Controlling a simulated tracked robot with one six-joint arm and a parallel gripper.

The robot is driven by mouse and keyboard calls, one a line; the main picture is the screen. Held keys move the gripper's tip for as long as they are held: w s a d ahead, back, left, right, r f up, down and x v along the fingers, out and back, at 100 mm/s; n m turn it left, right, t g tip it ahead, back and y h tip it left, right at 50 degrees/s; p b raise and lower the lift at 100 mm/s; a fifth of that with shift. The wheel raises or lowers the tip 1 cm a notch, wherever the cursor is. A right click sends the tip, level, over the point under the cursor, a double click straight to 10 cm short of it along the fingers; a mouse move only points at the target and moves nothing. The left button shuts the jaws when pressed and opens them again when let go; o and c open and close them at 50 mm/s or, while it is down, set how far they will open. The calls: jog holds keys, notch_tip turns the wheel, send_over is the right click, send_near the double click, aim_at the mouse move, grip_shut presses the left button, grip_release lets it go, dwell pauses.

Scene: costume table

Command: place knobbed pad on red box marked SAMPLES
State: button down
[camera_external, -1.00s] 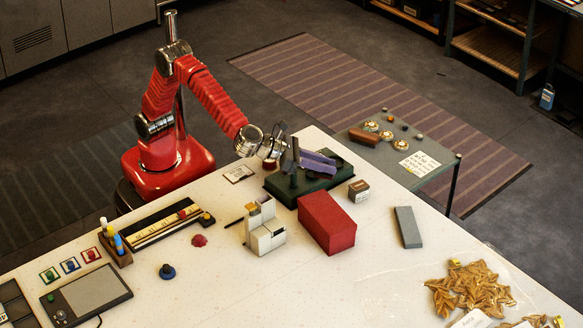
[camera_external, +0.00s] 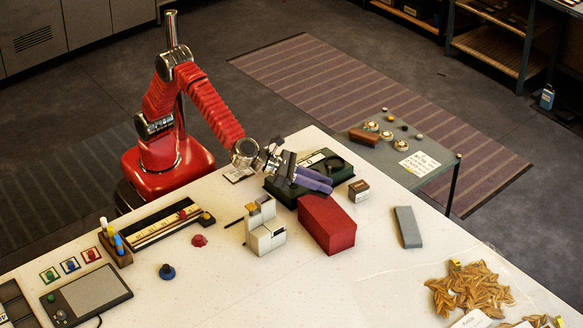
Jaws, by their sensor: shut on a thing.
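The red box (camera_external: 328,224) stands on the white table right of centre. Its SAMPLES marking cannot be made out here. My gripper (camera_external: 329,186), with purple fingers, points right and down over the dark green tray (camera_external: 284,194), just behind the red box's back edge. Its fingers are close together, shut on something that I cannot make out. No knobbed pad can be clearly seen at the fingertips. A blue knobbed piece (camera_external: 167,272) and a red knobbed piece (camera_external: 200,240) lie on the table at the left, apart from my gripper.
White blocks (camera_external: 265,236) stand left of the red box. A small brown box (camera_external: 358,190) and a grey bar (camera_external: 408,227) are to its right. A round dark piece (camera_external: 333,164) sits in the green tray. The table's front middle is clear.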

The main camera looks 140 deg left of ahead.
aim_at(321, 206)
jog(key=shift+f, duration=0.85)
jog(key=shift+f, duration=0.15)
jog(key=shift+f, duration=1.7)
jog(key=c, duration=1.6)
grip_release()
jog(key=shift+f, duration=0.1)
jog(key=shift+o, duration=0.2)
jog(key=v, duration=1.2)
